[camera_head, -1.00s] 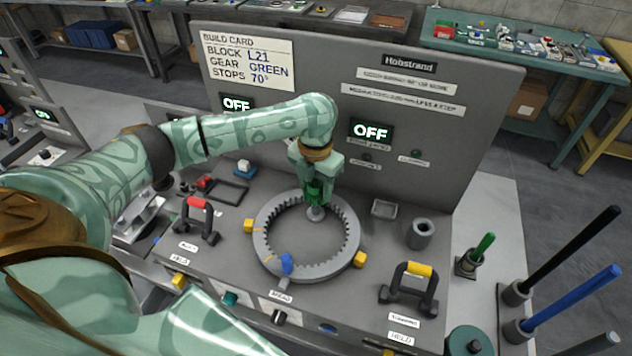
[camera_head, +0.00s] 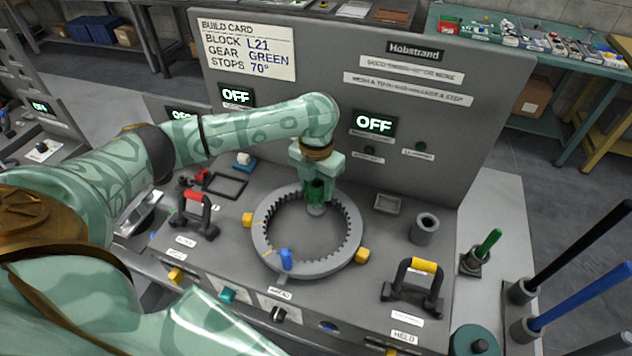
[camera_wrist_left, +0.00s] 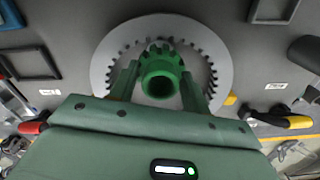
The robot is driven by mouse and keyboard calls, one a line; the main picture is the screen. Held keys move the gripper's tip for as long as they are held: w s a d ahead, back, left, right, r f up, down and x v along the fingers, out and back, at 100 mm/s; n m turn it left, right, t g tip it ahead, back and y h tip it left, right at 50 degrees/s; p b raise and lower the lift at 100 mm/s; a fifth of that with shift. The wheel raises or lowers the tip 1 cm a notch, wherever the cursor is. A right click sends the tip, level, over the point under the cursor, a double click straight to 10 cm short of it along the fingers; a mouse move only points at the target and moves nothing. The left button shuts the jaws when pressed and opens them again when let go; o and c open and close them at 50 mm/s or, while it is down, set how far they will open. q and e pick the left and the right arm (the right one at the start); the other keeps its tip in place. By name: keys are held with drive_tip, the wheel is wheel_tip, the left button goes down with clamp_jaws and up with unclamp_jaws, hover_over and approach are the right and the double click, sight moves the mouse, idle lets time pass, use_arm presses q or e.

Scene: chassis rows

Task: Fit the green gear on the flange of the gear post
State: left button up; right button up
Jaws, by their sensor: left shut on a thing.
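My left gripper (camera_head: 317,188) is shut on the green gear (camera_wrist_left: 160,75), above the far inner side of a grey toothed ring (camera_head: 262,250). The gear is mostly hidden by the fingers in the head view. In the left wrist view it shows a round hollow hub and teeth, with the ring behind it. A small grey round piece (camera_head: 316,210) shows just under the gear. It may be the post's flange; I cannot tell whether gear and piece touch. My right gripper is not in view.
A blue peg (camera_head: 286,260) and yellow blocks (camera_head: 362,256) sit on or beside the ring. A red-topped handle (camera_head: 194,212) stands left, a yellow-topped handle (camera_head: 416,285) right. A grey cup (camera_head: 425,228) is to the right. An upright panel (camera_head: 330,60) stands close behind.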

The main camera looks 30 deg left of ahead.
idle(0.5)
use_arm(q)
drive_tip(key=shift+f, duration=0.7)
drive_tip(key=shift+f, duration=0.1)
drive_tip(key=shift+f, duration=0.2)
idle(0.3)
drive_tip(key=shift+f+b, duration=0.75)
drive_tip(key=shift+f, duration=0.4)
drive_tip(key=o, duration=1.2)
